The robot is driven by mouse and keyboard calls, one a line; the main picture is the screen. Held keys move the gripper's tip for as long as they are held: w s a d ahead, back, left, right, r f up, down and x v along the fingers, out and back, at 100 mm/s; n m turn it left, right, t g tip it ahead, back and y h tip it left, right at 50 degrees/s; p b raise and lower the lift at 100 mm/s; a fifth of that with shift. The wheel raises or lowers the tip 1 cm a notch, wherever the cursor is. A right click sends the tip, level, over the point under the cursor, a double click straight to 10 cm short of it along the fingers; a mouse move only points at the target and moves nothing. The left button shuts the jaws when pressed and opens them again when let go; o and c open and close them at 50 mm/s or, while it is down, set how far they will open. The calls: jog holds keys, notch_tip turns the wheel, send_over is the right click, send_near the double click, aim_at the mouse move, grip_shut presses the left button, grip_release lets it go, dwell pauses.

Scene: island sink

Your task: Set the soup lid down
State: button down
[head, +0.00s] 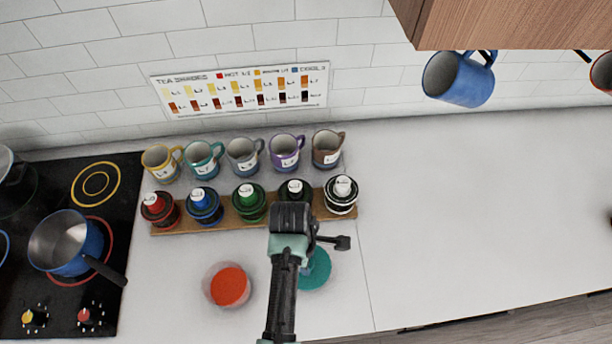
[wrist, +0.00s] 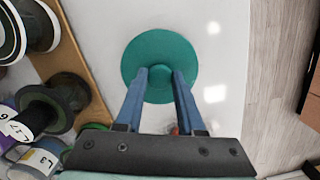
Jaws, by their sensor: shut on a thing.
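The teal round soup lid (wrist: 160,48) is between the two blue fingers of my gripper (wrist: 160,78) in the wrist view. The fingers are shut on its raised middle. In the head view the lid (head: 318,270) shows partly behind my arm, low over or on the white counter; I cannot tell whether it touches. The fingertips are hidden there. A pale round bowl of orange-red soup (head: 230,287) stands uncovered to the left of the lid.
A wooden rack (head: 225,222) holds several colored-lidded jars behind the lid, with several mugs (head: 243,155) behind it. A black cooktop with a blue saucepan (head: 66,243) is at the left. The counter at the right (head: 455,220) is clear.

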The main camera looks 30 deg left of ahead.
jog(key=shift+f, duration=1.6)
jog(key=c, duration=0.5)
grip_release()
jog(key=shift+f, duration=0.1)
jog(key=r, duration=0.4)
jog(key=a+r, duration=0.1)
jog(key=r, duration=0.7)
jog(key=shift+s+a+r+b, duration=0.15)
jog(key=shift+s+a+b, duration=0.05)
jog(key=shift+b, duration=0.2)
